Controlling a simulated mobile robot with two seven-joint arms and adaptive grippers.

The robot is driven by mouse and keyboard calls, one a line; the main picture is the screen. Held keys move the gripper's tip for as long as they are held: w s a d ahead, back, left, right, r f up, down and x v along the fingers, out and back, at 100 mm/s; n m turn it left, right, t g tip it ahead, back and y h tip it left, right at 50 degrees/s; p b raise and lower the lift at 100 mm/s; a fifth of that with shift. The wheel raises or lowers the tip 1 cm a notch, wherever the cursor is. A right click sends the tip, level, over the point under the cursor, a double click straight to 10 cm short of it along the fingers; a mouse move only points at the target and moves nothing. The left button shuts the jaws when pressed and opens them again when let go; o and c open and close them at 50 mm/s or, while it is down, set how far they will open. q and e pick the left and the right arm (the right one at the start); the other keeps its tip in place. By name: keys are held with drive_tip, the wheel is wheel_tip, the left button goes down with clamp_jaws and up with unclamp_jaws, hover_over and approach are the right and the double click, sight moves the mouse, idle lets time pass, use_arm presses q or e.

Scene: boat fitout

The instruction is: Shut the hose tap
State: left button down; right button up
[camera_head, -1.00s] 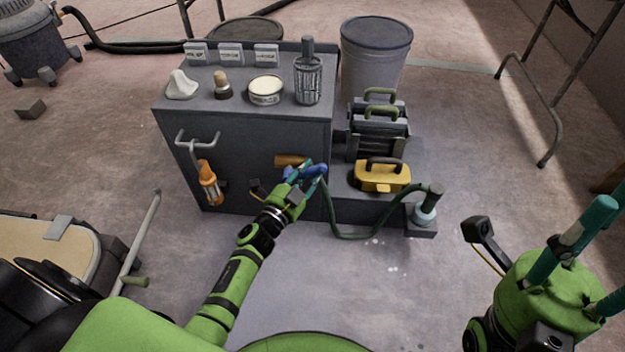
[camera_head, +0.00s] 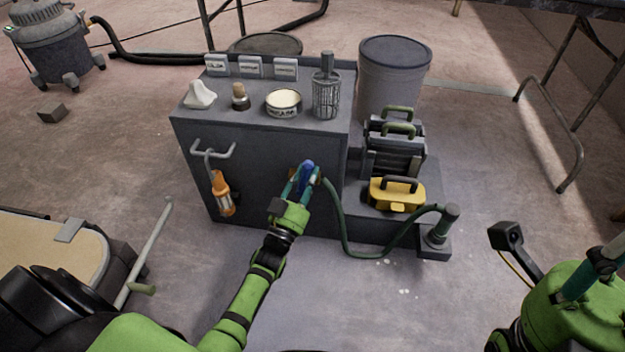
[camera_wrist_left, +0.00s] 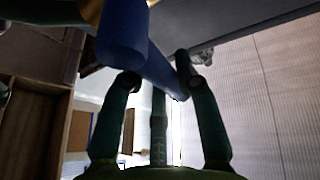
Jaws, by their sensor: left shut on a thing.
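The hose tap is on the front of the grey cabinet (camera_head: 255,185). Its blue lever (camera_head: 308,168) stands roughly upright, and the brass body is mostly hidden behind my fingers. My left gripper (camera_head: 303,180) is shut on the blue lever. In the left wrist view the blue lever (camera_wrist_left: 123,42) runs slantwise between the dark green fingers. The green hose (camera_head: 345,235) hangs from the tap and loops right to a grey post (camera_head: 439,228). My right gripper (camera_head: 600,265) is at the right edge, partly cut off and away from everything.
A yellow case (camera_head: 397,196) sits on a low ledge right of the tap. An orange lamp (camera_head: 222,194) hangs from a hook on the left. A tin (camera_head: 283,103) and a wire-caged item (camera_head: 326,95) stand on top. The floor before the cabinet is clear.

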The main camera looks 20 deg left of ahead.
use_arm(q)
drive_tip(key=shift+s+a+n+y, duration=0.1)
drive_tip(key=shift+a+n+y, duration=0.25)
drive_tip(key=shift+n, duration=0.4)
drive_tip(key=shift+a+n+y, duration=0.15)
drive_tip(key=shift+n+y, duration=0.3)
drive_tip(key=shift+n, duration=0.3)
drive_tip(key=shift+n+t, duration=0.3)
drive_tip(key=c, duration=0.9)
unclamp_jaws()
drive_tip(key=shift+r, duration=0.1)
drive_tip(key=a+v, duration=0.1)
drive_tip(key=v, duration=1.1)
drive_tip(key=shift+d, duration=0.45)
drive_tip(key=shift+r, duration=0.15)
